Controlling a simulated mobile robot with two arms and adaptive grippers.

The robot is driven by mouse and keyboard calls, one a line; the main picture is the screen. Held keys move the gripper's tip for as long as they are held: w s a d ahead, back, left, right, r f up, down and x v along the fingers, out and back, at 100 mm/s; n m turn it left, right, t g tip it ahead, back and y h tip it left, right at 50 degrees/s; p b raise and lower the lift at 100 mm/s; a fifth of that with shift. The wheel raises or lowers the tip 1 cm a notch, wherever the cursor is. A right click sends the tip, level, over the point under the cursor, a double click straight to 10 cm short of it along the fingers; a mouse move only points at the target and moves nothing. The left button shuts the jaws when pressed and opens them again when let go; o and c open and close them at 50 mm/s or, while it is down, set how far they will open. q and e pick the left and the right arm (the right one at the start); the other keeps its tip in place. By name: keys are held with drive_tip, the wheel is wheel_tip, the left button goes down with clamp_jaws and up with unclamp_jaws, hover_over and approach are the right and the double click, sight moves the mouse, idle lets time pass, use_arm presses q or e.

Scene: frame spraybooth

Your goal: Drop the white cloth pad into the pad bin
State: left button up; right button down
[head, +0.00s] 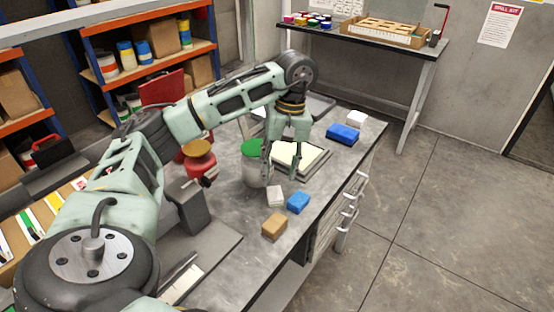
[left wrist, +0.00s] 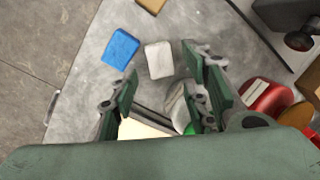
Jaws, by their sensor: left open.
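The white cloth pad (head: 275,196) lies flat on the grey bench top, left of a blue pad (head: 298,202). In the left wrist view the white pad (left wrist: 159,60) shows between my open fingertips. My left gripper (head: 281,167) is open and empty, pointing down above the bench near the white pad. It also shows in the left wrist view (left wrist: 160,62). I cannot tell which container is the pad bin. A pale can with a green top (head: 254,165) stands just left of the gripper. My right gripper is not in view.
A brown block (head: 274,226) lies in front of the pads. A red can (head: 199,165) stands left. A shallow tray (head: 304,158) lies behind the gripper. Farther back are a larger blue block (head: 342,134) and a white block (head: 357,118). The bench's right edge is near the pads.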

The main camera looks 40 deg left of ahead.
sight(275, 192)
use_arm(q)
drive_tip(key=shift+s+f, duration=0.2)
drive_tip(key=shift+f, duration=0.4)
drive_tip(key=shift+s+f, duration=0.1)
drive_tip(key=shift+f, duration=0.35)
drive_tip(key=f, duration=0.2)
drive_tip(key=f+p, duration=0.1)
drive_tip(key=shift+a+f+p, duration=0.2)
drive_tip(key=shift+f+p, duration=0.1)
drive_tip(key=shift+f, duration=0.05)
drive_tip(key=shift+s+f, duration=0.1)
drive_tip(key=shift+f, duration=0.45)
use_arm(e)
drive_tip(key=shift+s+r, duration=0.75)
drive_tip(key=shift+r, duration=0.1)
use_arm(q)
drive_tip(key=shift+c, duration=0.6)
drive_tip(key=c, duration=0.6)
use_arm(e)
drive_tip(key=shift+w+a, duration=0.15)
